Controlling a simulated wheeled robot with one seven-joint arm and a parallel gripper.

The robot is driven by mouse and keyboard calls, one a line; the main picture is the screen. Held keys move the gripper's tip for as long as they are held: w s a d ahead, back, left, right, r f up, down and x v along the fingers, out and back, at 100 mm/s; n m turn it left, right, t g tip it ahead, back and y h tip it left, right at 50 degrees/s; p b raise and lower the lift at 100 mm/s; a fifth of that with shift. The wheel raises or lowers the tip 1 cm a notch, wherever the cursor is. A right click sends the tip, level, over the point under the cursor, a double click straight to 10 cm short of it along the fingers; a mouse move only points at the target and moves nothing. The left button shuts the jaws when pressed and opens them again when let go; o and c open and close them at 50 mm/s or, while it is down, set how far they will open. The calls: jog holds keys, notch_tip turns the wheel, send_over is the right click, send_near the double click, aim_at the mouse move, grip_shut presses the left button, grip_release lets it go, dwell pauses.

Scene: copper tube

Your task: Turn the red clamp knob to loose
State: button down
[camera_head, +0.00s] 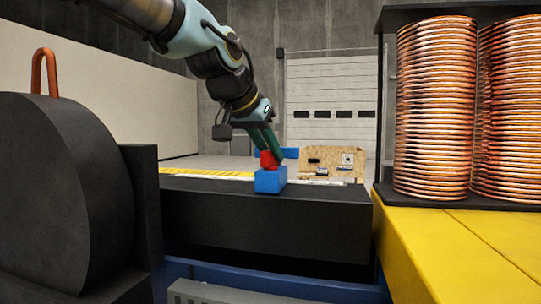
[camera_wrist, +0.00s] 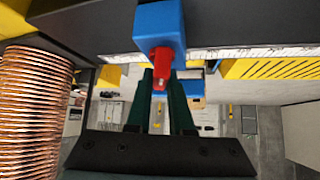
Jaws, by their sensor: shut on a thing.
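The red clamp knob (camera_head: 267,160) sits on top of a blue clamp block (camera_head: 270,181) on a black bench (camera_head: 215,215). My gripper (camera_head: 272,157) comes down from the upper left and its green fingers are shut on the knob. In the wrist view the red knob (camera_wrist: 160,62) projects from the blue block (camera_wrist: 158,25), and my gripper's fingertips (camera_wrist: 160,76) lie on either side of it. The fingers hide part of the knob in the head view. I cannot tell how far the knob is turned.
Tall copper coils (camera_head: 436,110) stand at the right above a yellow surface (camera_head: 470,235). A large black round drum (camera_head: 60,200) with a copper loop (camera_head: 44,70) stands at the left. A wooden crate (camera_head: 345,160) is behind the bench. The space above the bench is clear around my arm.

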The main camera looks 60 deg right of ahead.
jog(key=shift+n+t+b, duration=1)
jog(key=shift+n+t, duration=0.3)
jog(key=shift+n, duration=0.5)
jog(key=c, duration=0.8)
grip_release()
jog(key=b+v, duration=0.1)
jog(key=v, duration=0.9)
jog(key=shift+s+r+b, duration=0.2)
jog(key=shift+r+b, duration=0.2)
jog(key=shift+a, duration=0.1)
